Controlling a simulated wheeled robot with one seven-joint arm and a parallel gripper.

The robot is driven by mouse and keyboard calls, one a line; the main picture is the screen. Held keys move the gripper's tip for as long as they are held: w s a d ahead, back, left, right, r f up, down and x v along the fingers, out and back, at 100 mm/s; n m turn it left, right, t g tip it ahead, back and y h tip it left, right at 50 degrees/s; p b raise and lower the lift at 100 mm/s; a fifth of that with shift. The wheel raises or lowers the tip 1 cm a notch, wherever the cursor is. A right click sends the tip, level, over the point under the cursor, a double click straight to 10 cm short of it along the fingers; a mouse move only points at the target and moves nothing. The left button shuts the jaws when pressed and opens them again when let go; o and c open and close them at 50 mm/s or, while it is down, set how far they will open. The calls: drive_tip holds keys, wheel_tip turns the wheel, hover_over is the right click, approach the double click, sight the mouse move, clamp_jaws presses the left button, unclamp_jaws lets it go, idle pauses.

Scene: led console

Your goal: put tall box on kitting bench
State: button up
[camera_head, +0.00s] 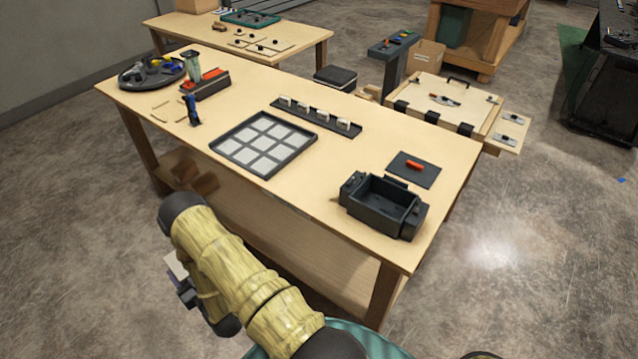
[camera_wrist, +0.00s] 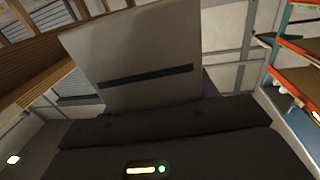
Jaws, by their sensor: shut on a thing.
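The tall box is a pale grey-beige box with a dark stripe across it; it fills the upper middle of the wrist view (camera_wrist: 135,50). My gripper (camera_head: 184,288) is shut on it, and the box stands out beyond the dark gripper body. In the head view only a small pale part of the box (camera_head: 176,266) shows, beside my yellow-sleeved arm. The gripper and box are in front of the near wooden bench (camera_head: 350,165), apart from its top. Which bench is the kitting bench is not marked.
On the near bench are a gridded tray (camera_head: 263,144), a black rack (camera_head: 316,117), a dark open bin (camera_head: 383,205), a red-topped block (camera_head: 205,84) and a round tray (camera_head: 151,72). Its front left top is mostly clear. Another bench (camera_head: 290,33) stands behind.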

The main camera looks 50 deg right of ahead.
drive_tip(key=shift+m+h, duration=0.3)
drive_tip(key=shift+h, duration=0.1)
drive_tip(key=f+b, duration=0.4)
drive_tip(key=b, duration=0.1)
drive_tip(key=shift+w+d+f, duration=0.15)
drive_tip(key=shift+w+f, duration=0.05)
drive_tip(key=b, duration=0.2)
drive_tip(key=d+h+b, duration=0.1)
drive_tip(key=b, duration=0.1)
drive_tip(key=shift+w+f+m, duration=0.3)
drive_tip(key=d+r+m+g+h+b, duration=0.35)
drive_tip(key=d+r+m+h, duration=0.2)
drive_tip(key=d+r, duration=0.5)
drive_tip(key=d+r+m+g+h+b, duration=0.2)
drive_tip(key=d+r+m+g+h, duration=0.4)
drive_tip(key=d, duration=0.8)
drive_tip(key=s+d+r+m+g+h+b, duration=0.1)
drive_tip(key=s+d+r+m+g+h, duration=0.1)
drive_tip(key=d, duration=0.7)
drive_tip(key=s+d+r+m+g+h+b, duration=0.1)
drive_tip(key=s+d+r+g, duration=0.4)
drive_tip(key=s+d+r, duration=0.2)
drive_tip(key=shift+s+d+r+m+h, duration=0.3)
drive_tip(key=shift+d+r, duration=0.35)
drive_tip(key=shift+d, duration=0.45)
drive_tip(key=shift+f, duration=0.1)
